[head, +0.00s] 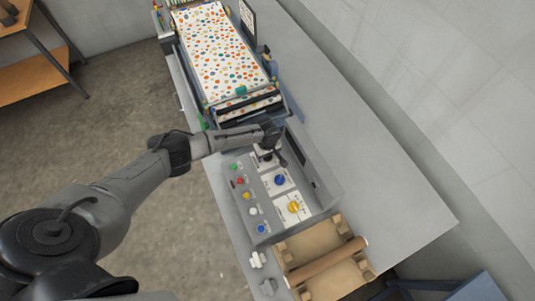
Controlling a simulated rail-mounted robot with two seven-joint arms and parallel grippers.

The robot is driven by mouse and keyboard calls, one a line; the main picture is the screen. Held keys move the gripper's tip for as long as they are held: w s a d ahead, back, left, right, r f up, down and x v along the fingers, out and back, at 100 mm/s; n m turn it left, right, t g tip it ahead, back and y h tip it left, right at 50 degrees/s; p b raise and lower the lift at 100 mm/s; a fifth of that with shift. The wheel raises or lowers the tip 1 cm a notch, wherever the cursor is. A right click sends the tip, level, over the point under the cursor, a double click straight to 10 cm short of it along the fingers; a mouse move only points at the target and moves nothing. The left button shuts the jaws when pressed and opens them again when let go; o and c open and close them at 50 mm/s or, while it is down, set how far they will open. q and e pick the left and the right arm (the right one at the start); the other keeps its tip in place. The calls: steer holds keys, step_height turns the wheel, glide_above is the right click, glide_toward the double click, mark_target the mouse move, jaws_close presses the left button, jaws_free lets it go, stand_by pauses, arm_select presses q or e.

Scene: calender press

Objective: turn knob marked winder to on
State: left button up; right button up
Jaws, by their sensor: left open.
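A grey control panel (262,218) lies on the bench at the picture's centre. It carries a blue knob (280,180) and a yellow knob (294,206), each on a white label plate. The print is too small to read, so I cannot tell which is marked winder. My left gripper (273,160) is open over the panel's far end, beyond the blue knob. It covers part of another white plate there, and any knob on that plate is hidden. I cannot tell whether the fingers touch anything. My right gripper is not in view.
Several coloured buttons (246,196) line the panel's left side. Behind it stands the press with dotted sheet (218,50). A brown roll (326,261) lies on a cardboard-coloured stand in front. The grey bench (385,165) is clear on the right. A wooden table (32,80) stands far left.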

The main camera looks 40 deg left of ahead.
arm_select(q)
steer(key=shift+f, duration=0.1)
steer(key=c, duration=0.9)
steer(key=shift+c, duration=0.2)
steer(key=shift+m, duration=0.3)
steer(key=shift+m+p, duration=0.4)
steer(key=shift+m, duration=0.6)
steer(key=m, duration=0.3)
steer(key=shift+m, duration=0.4)
steer(key=m, duration=0.3)
steer(key=shift+m+p, duration=0.3)
steer(key=shift+p, duration=0.05)
steer(key=shift+m, duration=0.9)
